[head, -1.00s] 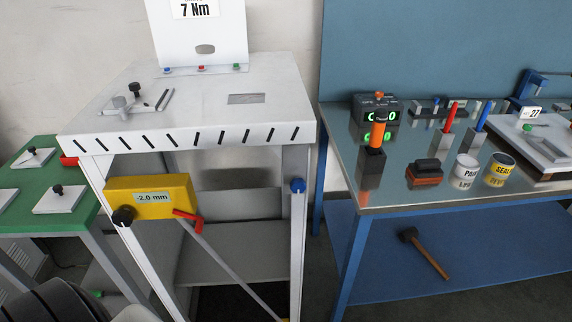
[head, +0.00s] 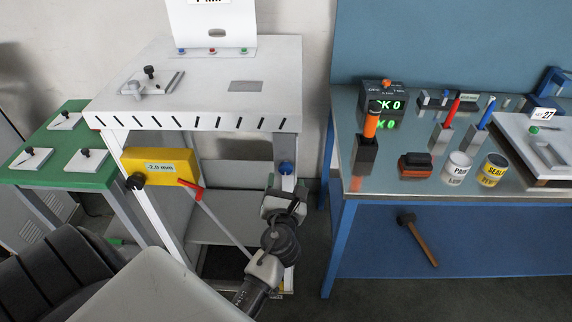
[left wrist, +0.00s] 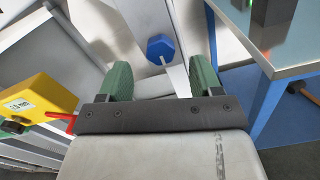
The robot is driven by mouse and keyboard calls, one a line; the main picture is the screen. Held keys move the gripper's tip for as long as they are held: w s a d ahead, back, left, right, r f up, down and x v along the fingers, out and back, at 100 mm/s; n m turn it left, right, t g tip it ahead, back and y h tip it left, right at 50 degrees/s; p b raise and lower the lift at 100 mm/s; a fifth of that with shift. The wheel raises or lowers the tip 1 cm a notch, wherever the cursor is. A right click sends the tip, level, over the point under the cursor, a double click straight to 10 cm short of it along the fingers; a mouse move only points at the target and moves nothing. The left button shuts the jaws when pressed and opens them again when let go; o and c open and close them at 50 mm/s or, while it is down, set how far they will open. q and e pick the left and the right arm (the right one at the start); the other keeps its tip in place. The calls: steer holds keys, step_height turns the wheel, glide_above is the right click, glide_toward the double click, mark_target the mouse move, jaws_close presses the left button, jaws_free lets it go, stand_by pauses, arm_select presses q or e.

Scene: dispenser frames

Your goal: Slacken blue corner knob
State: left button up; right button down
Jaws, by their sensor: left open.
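The blue corner knob (head: 287,168) sits on the right front leg of the white dispenser frame (head: 200,121). In the left wrist view the faceted blue knob (left wrist: 160,46) shows between the two green fingers, a little beyond their tips, with a thin light pointer below it. My left gripper (head: 287,189) is just below the knob in the head view. Its fingers, seen in the left wrist view (left wrist: 160,68), are spread wide with nothing between them. My right gripper is not in view.
A yellow box (head: 160,164) reading about -2.5 mm, with a black knob (head: 135,182) and red handle (head: 191,189), hangs on the frame's front left. A blue-legged bench (head: 400,190) stands close at the right, a green table (head: 45,171) at the left.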

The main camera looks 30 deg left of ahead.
mark_target(286, 170)
arm_select(q)
steer(key=x, duration=0.5)
steer(key=shift+w+a, duration=0.15)
steer(key=shift+w, duration=0.2)
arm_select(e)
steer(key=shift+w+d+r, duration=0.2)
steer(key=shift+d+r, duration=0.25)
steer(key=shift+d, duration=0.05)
arm_select(q)
steer(key=c, duration=0.9)
steer(key=shift+c, duration=0.2)
